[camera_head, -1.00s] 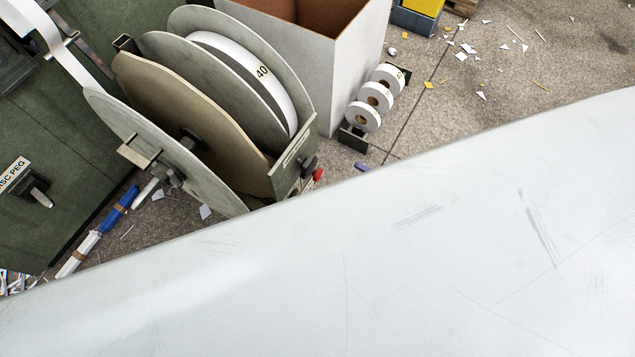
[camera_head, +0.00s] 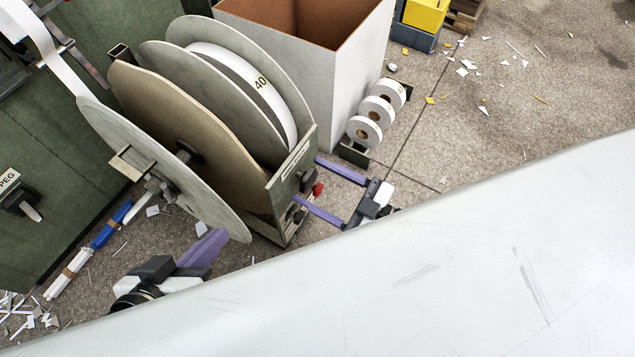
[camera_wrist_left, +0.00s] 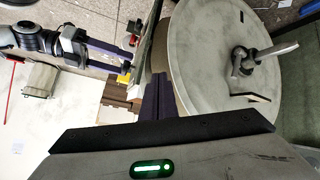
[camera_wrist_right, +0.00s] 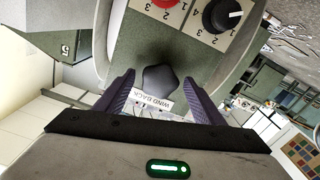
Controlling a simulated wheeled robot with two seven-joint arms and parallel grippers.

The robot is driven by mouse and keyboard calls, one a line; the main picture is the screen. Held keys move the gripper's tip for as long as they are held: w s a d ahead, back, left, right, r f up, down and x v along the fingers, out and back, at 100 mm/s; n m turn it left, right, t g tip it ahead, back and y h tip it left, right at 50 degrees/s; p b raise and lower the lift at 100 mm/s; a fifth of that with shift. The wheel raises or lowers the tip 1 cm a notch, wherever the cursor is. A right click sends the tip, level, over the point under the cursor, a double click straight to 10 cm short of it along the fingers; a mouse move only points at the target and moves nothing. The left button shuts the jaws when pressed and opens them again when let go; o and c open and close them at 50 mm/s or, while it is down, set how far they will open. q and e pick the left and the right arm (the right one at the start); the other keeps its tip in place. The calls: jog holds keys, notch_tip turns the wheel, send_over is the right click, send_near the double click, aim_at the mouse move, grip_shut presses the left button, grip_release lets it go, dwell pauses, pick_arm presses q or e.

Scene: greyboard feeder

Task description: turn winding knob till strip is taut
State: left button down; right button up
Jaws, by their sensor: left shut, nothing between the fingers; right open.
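The winding knob (camera_wrist_right: 160,80) is a dark lobed knob above a "WIND BACK" label in the right wrist view. My right gripper (camera_head: 306,178) is open, with its two purple fingers on either side of that knob; I cannot tell whether they touch it. In the head view, a dark knob (camera_head: 308,182) and a red knob (camera_head: 318,189) sit on the reel stand's end plate between the fingers. The white strip (camera_head: 48,50) comes down from the upper left to the large pale disc (camera_head: 150,165); its tension cannot be told. My left gripper (camera_head: 212,240) is shut and empty below the disc.
A black pointer knob (camera_wrist_right: 222,15) sits on the panel near the winding knob. A large white box (camera_head: 350,85) and small white rolls (camera_head: 368,130) stand right of the reels. A crank handle (camera_wrist_left: 262,55) projects from the disc. Paper scraps litter the floor.

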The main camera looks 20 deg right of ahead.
jog(key=c, duration=1.1)
jog(key=shift+o, duration=0.2)
pick_arm(q)
jog(key=shift+a+r+p, duration=0.1)
jog(key=shift+r+p, duration=0.05)
jog(key=shift+p, duration=0.15)
pick_arm(e)
jog(key=shift+m, duration=0.3)
jog(key=m+p, duration=0.1)
jog(key=m, duration=0.1)
jog(key=shift+r+m+p, duration=0.1)
jog(key=shift+m+p, duration=0.2)
jog(key=shift+p, duration=0.05)
jog(key=shift+m+p, duration=0.45)
jog(key=shift+m, duration=0.75)
pick_arm(q)
jog(key=shift+s+a+f+g+y+p, duration=0.2)
jog(key=shift+a+f+g+y, duration=0.25)
jog(key=shift+f, duration=0.3)
jog(key=shift+s+a+f+g+y+p, duration=0.1)
jog(key=shift+s+a+f+g+y, duration=0.2)
jog(key=shift+a+f, duration=0.35)
pick_arm(e)
jog(key=shift+m, duration=1.1)
pick_arm(q)
jog(key=shift+w+f, duration=0.1)
jog(key=shift+f, duration=0.05)
pick_arm(e)
jog(key=shift+s, duration=0.1)
